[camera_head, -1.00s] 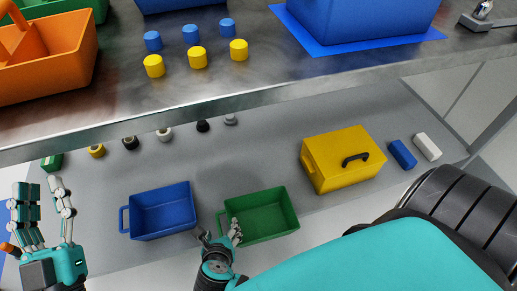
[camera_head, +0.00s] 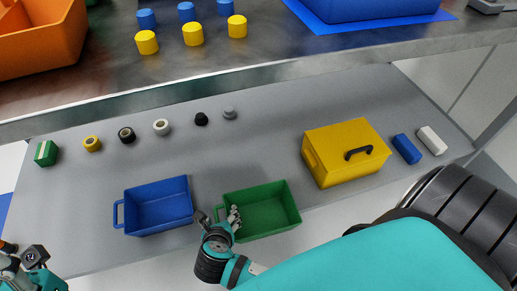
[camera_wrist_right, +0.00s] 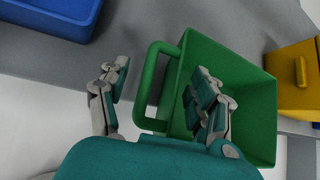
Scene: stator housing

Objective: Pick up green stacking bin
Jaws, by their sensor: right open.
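The green stacking bin (camera_head: 285,222) stands empty and upright on the lower grey shelf, its loop handle on its left side. The right wrist view shows the bin (camera_wrist_right: 262,110) close up, with its handle (camera_wrist_right: 150,85) between my spread fingers. My right gripper (camera_head: 221,217) is at the bin's left end, open. In the right wrist view the gripper (camera_wrist_right: 160,95) has one finger outside the bin, left of the handle, and the other over the bin's inside. I cannot tell whether either touches. My left gripper (camera_head: 22,262) is partly cut off at the lower left corner.
An empty blue bin (camera_head: 157,207) stands close left of the green one. A yellow case (camera_head: 345,152) and blue and white blocks (camera_head: 406,149) are to the right. Several small parts line the shelf's back. The bench edge (camera_head: 200,88) overhangs the shelf.

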